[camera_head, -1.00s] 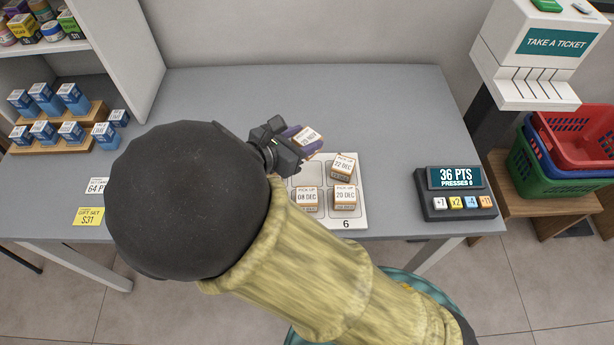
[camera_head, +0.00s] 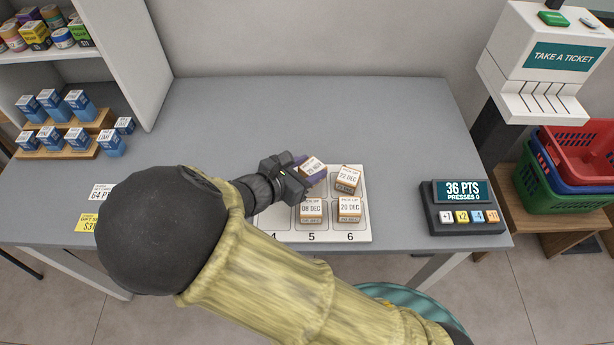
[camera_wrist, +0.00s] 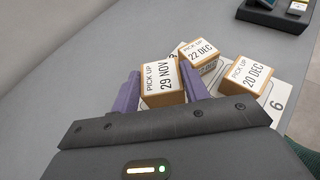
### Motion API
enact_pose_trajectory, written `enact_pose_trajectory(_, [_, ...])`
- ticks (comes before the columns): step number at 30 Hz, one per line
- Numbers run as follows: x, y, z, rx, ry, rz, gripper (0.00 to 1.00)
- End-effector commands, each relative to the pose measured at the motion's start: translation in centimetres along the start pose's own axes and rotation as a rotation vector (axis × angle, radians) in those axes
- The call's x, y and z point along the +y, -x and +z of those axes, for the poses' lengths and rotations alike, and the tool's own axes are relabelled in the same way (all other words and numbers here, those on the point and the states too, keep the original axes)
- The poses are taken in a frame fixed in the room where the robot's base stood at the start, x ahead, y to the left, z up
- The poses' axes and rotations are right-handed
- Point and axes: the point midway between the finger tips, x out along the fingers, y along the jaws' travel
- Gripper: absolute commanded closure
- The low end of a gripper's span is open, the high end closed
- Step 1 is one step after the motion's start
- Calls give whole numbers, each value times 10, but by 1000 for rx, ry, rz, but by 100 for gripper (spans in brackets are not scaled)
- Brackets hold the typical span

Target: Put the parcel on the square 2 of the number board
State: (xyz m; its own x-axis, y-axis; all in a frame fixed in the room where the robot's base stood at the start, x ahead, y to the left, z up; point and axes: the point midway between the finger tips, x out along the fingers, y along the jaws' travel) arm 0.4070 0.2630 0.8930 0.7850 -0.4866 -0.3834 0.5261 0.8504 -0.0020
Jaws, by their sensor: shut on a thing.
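My gripper (camera_head: 303,172) is shut on the parcel marked 29 NOV (camera_head: 312,166), with purple fingers on either side of it. The held parcel also shows in the wrist view (camera_wrist: 162,83), slightly tilted. It is over or at the top middle of the white number board (camera_head: 362,198), above square 5; I cannot tell whether it touches the board. The board's left part and the number under the held parcel are hidden by my arm and gripper.
A 22 DEC parcel (camera_head: 348,179) stands close to the right of the held one. An 08 DEC parcel (camera_head: 312,210) is on square 5 and a 20 DEC parcel (camera_head: 349,209) on square 6. A points keypad (camera_head: 460,207) stands at right. The counter behind is clear.

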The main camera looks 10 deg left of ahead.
Motion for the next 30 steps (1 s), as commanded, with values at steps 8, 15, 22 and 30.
enact_pose_trajectory(8, [1,-11,-32,-2,5,4,79])
enact_pose_trajectory(15, [0,-11,-32,1,4,4,49])
enact_pose_trajectory(22, [0,-11,-32,1,3,4,33])
enact_pose_trajectory(30, [1,-4,-32,1,2,6,33])
